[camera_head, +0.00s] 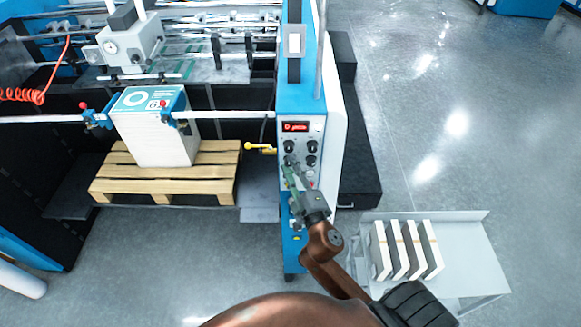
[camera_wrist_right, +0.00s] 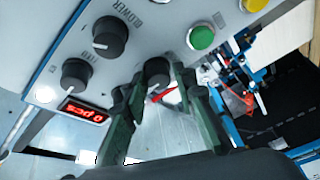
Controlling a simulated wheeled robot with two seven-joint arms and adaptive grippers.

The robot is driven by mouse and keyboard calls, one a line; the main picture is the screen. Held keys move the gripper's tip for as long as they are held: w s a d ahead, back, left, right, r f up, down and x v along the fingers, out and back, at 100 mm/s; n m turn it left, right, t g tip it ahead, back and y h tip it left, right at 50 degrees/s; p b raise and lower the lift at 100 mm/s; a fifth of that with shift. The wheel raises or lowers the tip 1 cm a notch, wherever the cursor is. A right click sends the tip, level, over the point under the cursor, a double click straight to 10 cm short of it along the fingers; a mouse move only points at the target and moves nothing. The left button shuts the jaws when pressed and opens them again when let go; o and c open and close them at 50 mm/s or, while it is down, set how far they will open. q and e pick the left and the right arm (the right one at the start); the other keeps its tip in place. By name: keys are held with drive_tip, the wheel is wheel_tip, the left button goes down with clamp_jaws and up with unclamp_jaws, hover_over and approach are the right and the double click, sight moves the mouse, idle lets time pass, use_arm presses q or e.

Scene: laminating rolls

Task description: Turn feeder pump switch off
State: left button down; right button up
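The control panel (camera_head: 303,152) on the blue machine post carries several dark knobs. My right gripper (camera_head: 290,166) is at the lower left of these knobs in the head view. In the right wrist view its two green fingers (camera_wrist_right: 158,76) stand apart, one on each side of a dark round knob (camera_wrist_right: 157,71). I cannot tell whether they touch it. That knob's label is hidden, so I cannot confirm it is the feeder pump switch. Two other knobs, one at the upper left (camera_wrist_right: 110,37) and one at the left (camera_wrist_right: 75,76), are free. My left gripper is not in view.
A red display (camera_wrist_right: 86,112) is by the knobs; a green button (camera_wrist_right: 201,38) and a yellow button (camera_wrist_right: 254,4) are on the panel. A yellow-handled valve (camera_head: 259,148) sticks out left of the post. A stack (camera_head: 165,140) stands on a wooden pallet (camera_head: 220,172).

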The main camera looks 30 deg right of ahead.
drive_tip(key=shift+o, duration=1.3)
drive_tip(key=v, duration=1.2)
drive_tip(key=shift+d+r, duration=0.1)
